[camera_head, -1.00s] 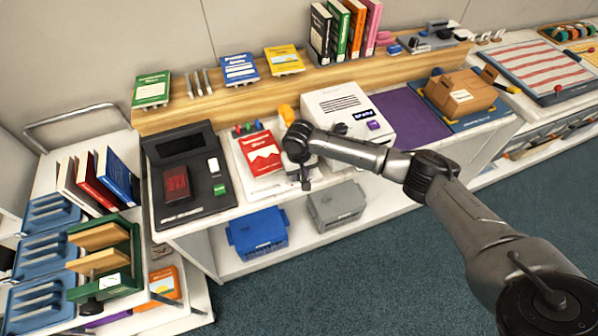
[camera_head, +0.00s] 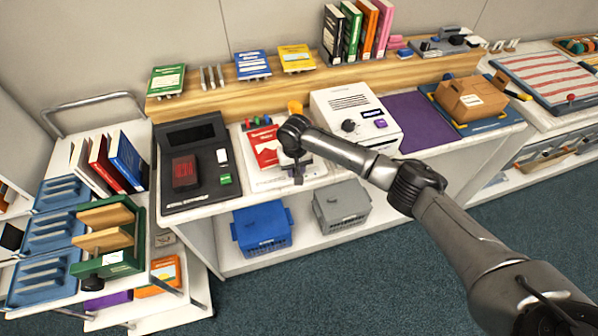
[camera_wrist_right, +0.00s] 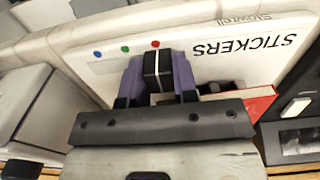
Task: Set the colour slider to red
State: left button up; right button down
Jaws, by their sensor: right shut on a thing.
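The colour slider's black knob (camera_wrist_right: 157,66), with a white line down it, is on a white panel (camera_wrist_right: 205,66) marked STICKERS in the right wrist view. Blue, green and red dots run along the panel; the red dot (camera_wrist_right: 155,44) is directly beside the knob, in line with its white mark. My right gripper (camera_wrist_right: 158,84) is shut on the knob, one finger on each side. In the head view my right gripper (camera_head: 297,173) is low over the white station beside the red book (camera_head: 264,146), and my wrist hides the knob. My left gripper is out of view.
A black device (camera_head: 193,165) stands left of the station. A white box with a dial (camera_head: 355,115) stands close to its right. Blue (camera_head: 262,231) and grey (camera_head: 342,207) bins sit on the shelf below. A wooden ledge with books runs behind.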

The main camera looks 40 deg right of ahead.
jog(key=shift+a, duration=0.15)
jog(key=c, duration=1.3)
grip_release()
jog(key=o, duration=0.4)
jog(key=shift+r, duration=0.35)
notch_tip(320, 180, up, 13)
jog(key=shift+r+b, duration=0.1)
jog(key=shift+b, duration=1.1)
